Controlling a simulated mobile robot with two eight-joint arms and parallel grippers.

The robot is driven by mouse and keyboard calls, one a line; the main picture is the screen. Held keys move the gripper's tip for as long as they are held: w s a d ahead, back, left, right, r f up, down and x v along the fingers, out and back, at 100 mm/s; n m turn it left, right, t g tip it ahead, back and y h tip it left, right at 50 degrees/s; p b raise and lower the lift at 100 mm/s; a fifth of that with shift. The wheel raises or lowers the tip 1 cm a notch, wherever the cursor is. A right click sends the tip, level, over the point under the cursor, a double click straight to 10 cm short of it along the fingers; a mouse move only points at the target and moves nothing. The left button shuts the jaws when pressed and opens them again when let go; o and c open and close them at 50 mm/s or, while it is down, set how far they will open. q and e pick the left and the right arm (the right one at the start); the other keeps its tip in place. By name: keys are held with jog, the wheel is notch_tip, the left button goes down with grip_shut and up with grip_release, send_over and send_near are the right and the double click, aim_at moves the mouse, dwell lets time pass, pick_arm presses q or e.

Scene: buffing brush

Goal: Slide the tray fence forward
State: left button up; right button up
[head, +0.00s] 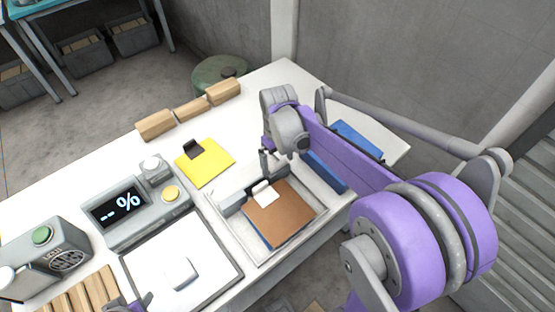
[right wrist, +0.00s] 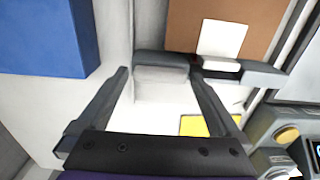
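The white tray (head: 238,238) lies on the table and holds a brown-topped board (head: 282,214) with a blue edge. The dark grey fence (head: 233,203) stands along the board's far edge, with a white tab (head: 266,191) beside it. My right gripper (head: 266,163) is over the far side of the tray, at the fence's right end. In the right wrist view its fingers (right wrist: 159,80) are open, with a pale-fronted block of the fence (right wrist: 238,72) between the tips. Contact cannot be told. My left gripper (head: 135,304) barely shows at the bottom edge.
A yellow pad (head: 205,162) with a black clip and wooden blocks (head: 190,109) lie beyond the tray. A scale with a display (head: 118,204) and a white plate (head: 180,262) stand left. My right arm covers the table's right side.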

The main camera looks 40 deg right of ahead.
pick_arm(q)
jog(key=shift+w+r+p, duration=0.15)
jog(key=shift+r+p, duration=0.3)
jog(key=shift+r, duration=0.05)
pick_arm(e)
notch_tip(320, 180, up, 11)
jog(key=shift+f, duration=0.1)
dwell(0.3)
pick_arm(q)
jog(key=shift+w+r+p, duration=0.25)
jog(key=shift+r+p, duration=0.4)
jog(key=shift+r, duration=0.25)
pick_arm(e)
jog(key=s+a+f+t, duration=0.1)
jog(key=s+a+f, duration=0.1)
jog(key=s+a, duration=0.1)
jog(key=s+a+f+t, duration=0.2)
jog(key=s+a+f, duration=0.1)
jog(key=s+a, duration=0.1)
jog(key=s+a+f+t, duration=0.2)
jog(key=s+a+f, duration=0.1)
jog(key=s, duration=0.3)
jog(key=shift+a+f+m, duration=0.2)
jog(key=shift+a+m, duration=0.2)
jog(key=shift+a, duration=0.1)
dwell(0.3)
